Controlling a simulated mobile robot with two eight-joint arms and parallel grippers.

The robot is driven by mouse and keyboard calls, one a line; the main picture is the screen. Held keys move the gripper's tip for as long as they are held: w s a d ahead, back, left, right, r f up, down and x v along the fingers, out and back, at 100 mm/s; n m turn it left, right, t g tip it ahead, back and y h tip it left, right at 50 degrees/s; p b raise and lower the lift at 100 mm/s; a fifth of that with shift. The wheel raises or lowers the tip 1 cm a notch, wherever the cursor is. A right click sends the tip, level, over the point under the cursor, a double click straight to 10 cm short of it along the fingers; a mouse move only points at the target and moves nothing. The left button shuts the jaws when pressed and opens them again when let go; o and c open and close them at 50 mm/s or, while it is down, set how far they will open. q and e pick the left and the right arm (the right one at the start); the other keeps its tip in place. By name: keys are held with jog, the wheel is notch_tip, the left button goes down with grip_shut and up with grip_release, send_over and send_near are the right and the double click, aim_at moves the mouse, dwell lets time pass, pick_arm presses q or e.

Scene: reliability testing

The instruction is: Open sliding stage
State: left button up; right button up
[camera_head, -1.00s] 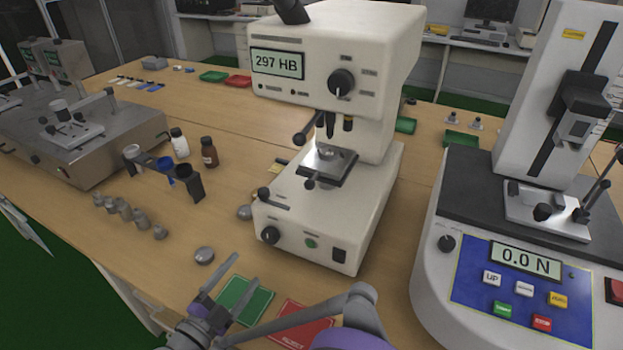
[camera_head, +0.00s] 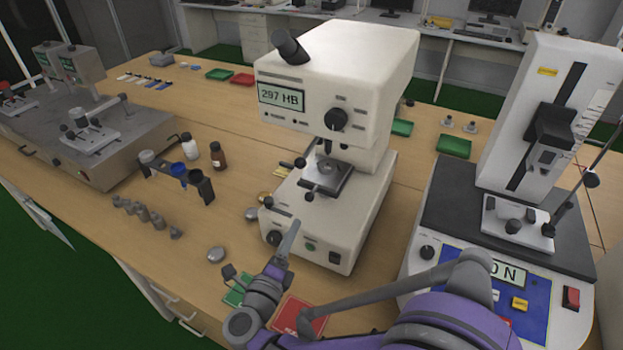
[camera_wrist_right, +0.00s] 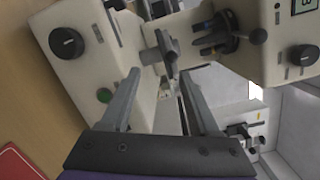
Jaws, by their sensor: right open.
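The white hardness tester (camera_head: 340,85) reads 297 HB. Its small metal stage (camera_head: 330,175) sits on the lower base under the objectives, with dark handles at its front and left. My right gripper (camera_head: 262,247) is open and empty in front of the tester's base, nearer to me than the stage and apart from it. In the right wrist view the open fingers (camera_wrist_right: 161,72) point at the tester, and a grey stage part (camera_wrist_right: 166,48) shows beyond and between the tips. How far the stage is slid out is hard to tell. My left gripper is out of view.
A force tester (camera_head: 530,200) stands to the right. Green and red mats (camera_head: 300,318) lie under my right arm. A round metal block (camera_head: 216,254), several grey weights (camera_head: 145,215) and bottles (camera_head: 218,155) stand to the left.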

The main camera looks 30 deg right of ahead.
aim_at(308, 201)
jog(key=w+d, duration=0.2)
jog(key=d, duration=0.1)
jog(key=w+d+r+m+p, duration=0.1)
jog(key=w+d, duration=0.1)
jog(key=w, duration=0.1)
jog(key=w+d+r+m+p, duration=0.1)
jog(key=w+d, duration=0.1)
jog(key=d, duration=0.1)
jog(key=shift+w+d, duration=0.35)
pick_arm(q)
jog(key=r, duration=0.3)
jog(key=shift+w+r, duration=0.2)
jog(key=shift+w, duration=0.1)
pick_arm(e)
grip_shut()
dwell(0.7)
